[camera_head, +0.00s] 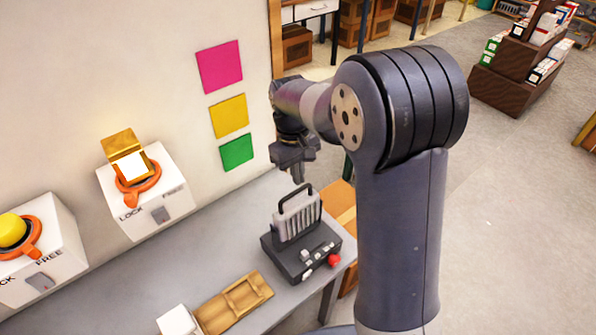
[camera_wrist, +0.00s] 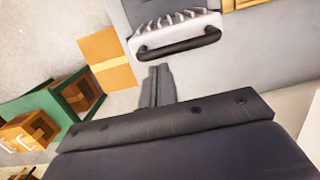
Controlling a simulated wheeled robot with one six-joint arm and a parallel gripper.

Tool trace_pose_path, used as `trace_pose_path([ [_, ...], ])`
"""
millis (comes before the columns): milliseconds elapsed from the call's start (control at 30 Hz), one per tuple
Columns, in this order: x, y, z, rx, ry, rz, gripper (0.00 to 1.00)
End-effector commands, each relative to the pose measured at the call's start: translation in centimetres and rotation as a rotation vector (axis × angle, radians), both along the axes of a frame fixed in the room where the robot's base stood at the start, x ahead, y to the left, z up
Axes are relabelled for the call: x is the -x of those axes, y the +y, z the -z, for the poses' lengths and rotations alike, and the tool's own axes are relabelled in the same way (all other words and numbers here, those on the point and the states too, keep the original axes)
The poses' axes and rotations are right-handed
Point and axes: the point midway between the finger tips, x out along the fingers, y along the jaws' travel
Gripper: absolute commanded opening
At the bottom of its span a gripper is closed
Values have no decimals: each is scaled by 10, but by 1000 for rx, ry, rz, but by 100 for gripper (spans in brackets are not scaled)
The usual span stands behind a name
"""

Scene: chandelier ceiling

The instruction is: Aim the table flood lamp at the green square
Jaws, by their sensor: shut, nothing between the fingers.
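The table flood lamp (camera_head: 303,245) stands on the grey table, with a dark base, a red knob (camera_head: 334,260) and a pale ribbed head (camera_head: 298,217) under a black handle (camera_head: 296,196). The ribbed side faces the head camera; its light face is hidden. The green square (camera_head: 237,153) is on the wall, left of the lamp and below a yellow square. My gripper (camera_head: 298,176) is shut and empty just above the handle, apart from it. In the wrist view, the closed fingers (camera_wrist: 160,68) point toward the handle (camera_wrist: 178,44), with a small gap showing.
A yellow square (camera_head: 229,116) and a pink square (camera_head: 219,66) are higher on the wall. Two white LOCK/FREE boxes (camera_head: 170,188) (camera_head: 52,270) stand at left. A wooden tray (camera_head: 235,302) lies in front of the lamp. A cardboard box (camera_head: 342,204) is beyond the table edge.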

Motion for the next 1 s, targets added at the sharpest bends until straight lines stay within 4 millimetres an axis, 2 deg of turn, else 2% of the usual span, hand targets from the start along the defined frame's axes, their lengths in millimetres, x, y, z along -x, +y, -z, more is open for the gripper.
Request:
trace_pose_path([
  [367,1,-1,0,-2,-2,0,0],
  [700,13,-10,1,-39,-59,1,0],
  [1000,14,-10,0,-41,-61,0,0],
])
